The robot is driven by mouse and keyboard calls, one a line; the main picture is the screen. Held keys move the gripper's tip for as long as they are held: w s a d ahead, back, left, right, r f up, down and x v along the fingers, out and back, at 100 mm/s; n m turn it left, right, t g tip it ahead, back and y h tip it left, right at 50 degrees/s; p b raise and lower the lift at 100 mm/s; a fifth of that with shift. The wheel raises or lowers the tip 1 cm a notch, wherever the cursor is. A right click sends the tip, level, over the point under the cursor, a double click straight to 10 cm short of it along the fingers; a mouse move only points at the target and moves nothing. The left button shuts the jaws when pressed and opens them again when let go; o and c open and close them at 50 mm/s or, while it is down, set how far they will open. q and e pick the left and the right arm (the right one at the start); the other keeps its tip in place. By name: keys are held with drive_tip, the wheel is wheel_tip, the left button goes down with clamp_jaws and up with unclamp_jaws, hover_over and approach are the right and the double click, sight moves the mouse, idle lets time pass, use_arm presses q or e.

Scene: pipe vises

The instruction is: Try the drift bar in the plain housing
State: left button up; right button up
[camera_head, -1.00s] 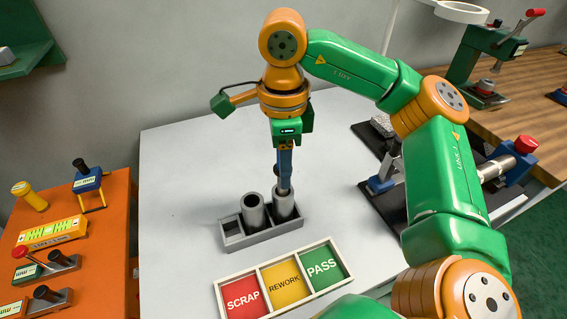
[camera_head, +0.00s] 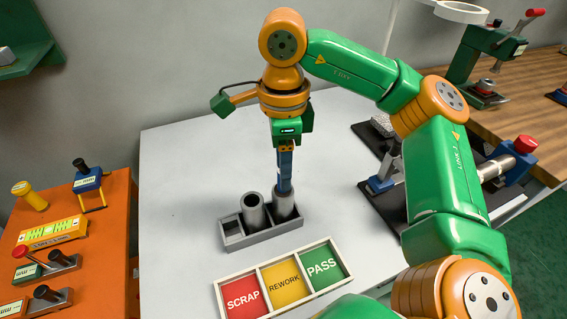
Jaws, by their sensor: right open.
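My right gripper (camera_head: 285,187) points straight down at the mouth of the right-hand grey cylinder (camera_head: 285,207) in the grey rack (camera_head: 262,237). Its jaws are open, and its blue fingers hide part of the cylinder's top. I cannot tell whether they touch it. A second grey cylinder (camera_head: 254,214) with a dark top stands upright in the middle slot, beside the fingers. The left slot is empty. I cannot tell for certain which piece is the drift bar or the plain housing. My left gripper is out of view.
A tray (camera_head: 222,291) marked SCRAP, REWORK and PASS lies in front of the rack. A blue vise with a red knob (camera_head: 525,144) holds a metal pipe (camera_head: 496,167) at right, partly behind my arm. An orange bench (camera_head: 112,235) with gauges is at left. White table is clear left of the rack.

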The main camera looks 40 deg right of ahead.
idle(0.4)
drive_tip(key=o, duration=0.6)
drive_tip(key=shift+c, duration=0.2)
